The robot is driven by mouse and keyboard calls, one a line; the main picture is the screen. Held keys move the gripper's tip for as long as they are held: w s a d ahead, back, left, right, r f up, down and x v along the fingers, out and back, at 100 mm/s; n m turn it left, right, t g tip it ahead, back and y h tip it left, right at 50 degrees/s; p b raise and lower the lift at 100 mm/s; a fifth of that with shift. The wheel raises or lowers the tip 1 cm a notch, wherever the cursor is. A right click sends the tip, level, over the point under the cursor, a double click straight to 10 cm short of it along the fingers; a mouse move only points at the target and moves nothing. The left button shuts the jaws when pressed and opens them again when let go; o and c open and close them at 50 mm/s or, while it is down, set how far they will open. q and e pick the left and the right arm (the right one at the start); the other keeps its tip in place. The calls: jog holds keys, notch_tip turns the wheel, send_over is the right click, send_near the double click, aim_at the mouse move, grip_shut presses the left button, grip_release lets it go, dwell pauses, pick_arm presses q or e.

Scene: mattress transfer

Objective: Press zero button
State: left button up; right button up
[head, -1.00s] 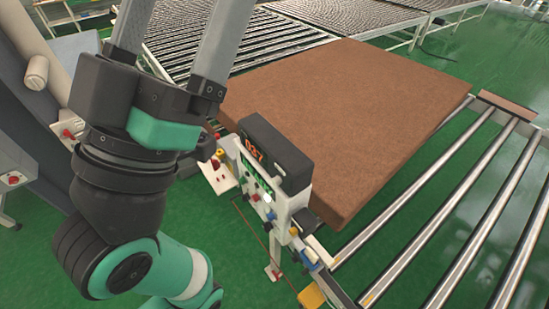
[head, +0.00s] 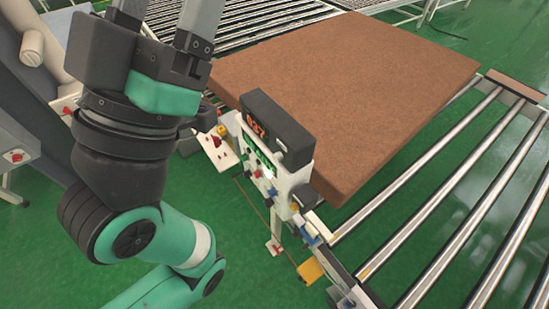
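The control box (head: 277,128) has a dark housing with a red digital readout, which looks like 037. Below it, a light panel (head: 263,165) carries a green display and several small buttons and knobs, including red and blue ones. I cannot read the labels, so I cannot tell which one is the zero button. My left gripper (head: 163,25) is at the upper left, left of the box and apart from it. Its two fingers point up, with a gap and nothing seen between them; their tips are cut off by the top edge. My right gripper is not in view.
A brown mattress (head: 345,85) lies on the rollers just behind the box. Bare metal rollers (head: 430,205) run along the right. A second small white panel with a red knob (head: 217,141) stands left of the box. Green floor (head: 235,240) is open in front.

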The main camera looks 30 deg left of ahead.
pick_arm(q)
grip_shut()
dwell(1.4)
